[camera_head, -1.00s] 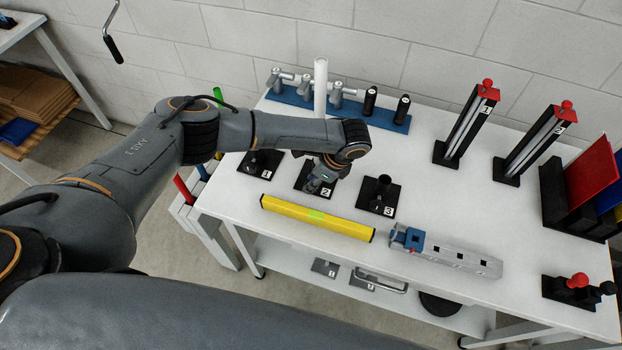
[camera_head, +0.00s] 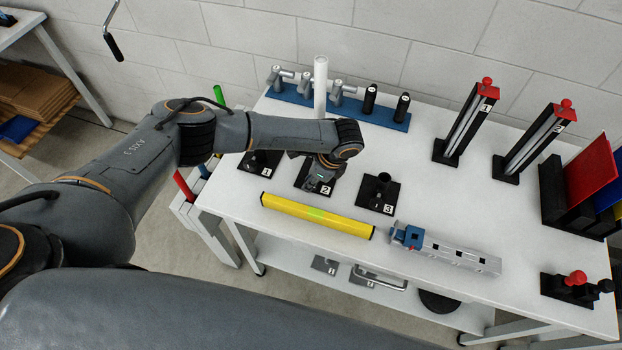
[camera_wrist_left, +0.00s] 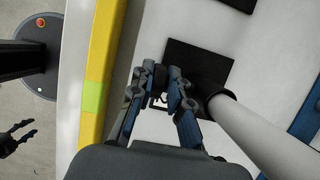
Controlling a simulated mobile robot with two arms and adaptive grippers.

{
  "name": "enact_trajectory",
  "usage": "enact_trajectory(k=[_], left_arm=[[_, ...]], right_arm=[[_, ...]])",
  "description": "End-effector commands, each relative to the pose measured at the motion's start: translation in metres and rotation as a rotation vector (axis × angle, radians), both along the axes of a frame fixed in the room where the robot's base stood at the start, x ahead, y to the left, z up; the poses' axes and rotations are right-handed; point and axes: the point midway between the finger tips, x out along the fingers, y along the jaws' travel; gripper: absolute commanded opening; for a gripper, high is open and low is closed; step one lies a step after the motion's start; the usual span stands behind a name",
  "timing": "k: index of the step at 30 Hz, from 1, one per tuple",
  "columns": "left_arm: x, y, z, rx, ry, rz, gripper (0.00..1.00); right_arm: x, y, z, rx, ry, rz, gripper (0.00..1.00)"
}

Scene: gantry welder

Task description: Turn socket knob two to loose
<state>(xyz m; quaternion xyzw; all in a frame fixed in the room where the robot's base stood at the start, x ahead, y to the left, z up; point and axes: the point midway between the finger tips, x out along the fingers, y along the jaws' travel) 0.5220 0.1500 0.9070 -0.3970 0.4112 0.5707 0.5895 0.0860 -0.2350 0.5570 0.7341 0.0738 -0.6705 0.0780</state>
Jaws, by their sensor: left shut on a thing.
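Socket two (camera_head: 308,189), a black square plate marked 2, is on the white table (camera_head: 450,215) between sockets one and three. A white tube (camera_head: 320,85) stands upright behind my left arm; in the left wrist view (camera_wrist_left: 260,135) its lower end meets a dark collar on the plate. My left gripper (camera_head: 318,188) is low over socket two, beside the tube. In the left wrist view its fingers (camera_wrist_left: 163,100) are close together on the socket's knob, which they almost fully hide. My right gripper (camera_wrist_left: 22,135) shows at that view's left edge, empty, fingers apart.
Socket one (camera_head: 260,163) and socket three (camera_head: 379,197) flank socket two. A yellow bar (camera_head: 317,217) lies in front of them. A blue rack (camera_head: 370,116) with handles is behind. A grey rail with a blue block (camera_head: 458,256) lies to the right.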

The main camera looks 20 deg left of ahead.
Motion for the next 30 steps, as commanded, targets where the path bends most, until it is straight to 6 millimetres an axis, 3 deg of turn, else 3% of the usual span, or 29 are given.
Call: enact_trajectory(k=[9, 16, 23, 30], left_arm=[[-0.001, 0.005, 0.001, -0.207, 0.007, 0.006, 0.0], [0.0, 0.009, -0.004, -0.423, 0.013, 0.007, 0.0], [0.001, 0.011, -0.01, -0.641, 0.017, 0.004, 0.0], [0.002, 0.013, -0.014, -0.853, 0.022, 0.002, 0.0]], right_arm=[[0.0, 0.0, 0.011, 0.0, 0.0, 0.0, 0.4], [0.0, 0.0, 0.006, 0.0, 0.0, 0.0, 0.4], [0.0, 0.0, -0.019, 0.0, -0.001, 0.0, 0.4], [0.0, 0.0, -0.056, 0.0, -0.001, 0.0, 0.4]])
